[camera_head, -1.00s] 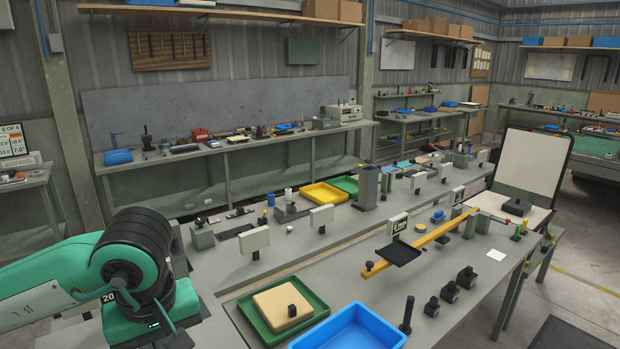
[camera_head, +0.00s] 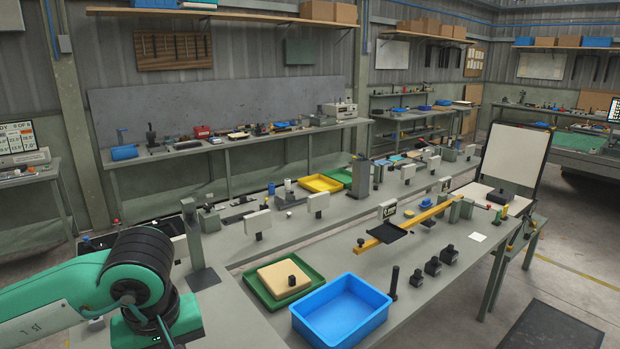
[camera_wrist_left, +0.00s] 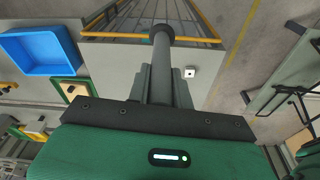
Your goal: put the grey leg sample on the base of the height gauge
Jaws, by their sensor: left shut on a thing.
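In the left wrist view, my left gripper (camera_wrist_left: 163,88) is shut on a round grey tube (camera_wrist_left: 162,62), which looks like the grey leg sample. The tube points away from the gripper, over a grey surface. In the head view, my left wrist shows at the lower left; its fingers and the tube are out of sight. A grey upright post (camera_head: 191,232) on a dark flat base (camera_head: 204,280) stands just right of and beyond that wrist; it looks like the height gauge. Nothing is seen on the visible part of its base. My right gripper is not in view.
A green tray (camera_head: 258,292) with a tan block and a blue bin (camera_head: 298,322) lie right of the post. A yellow bar (camera_head: 425,217), a dark peg (camera_head: 394,283) and several black blocks stand farther right on the bench. Bare bench lies in front of the post.

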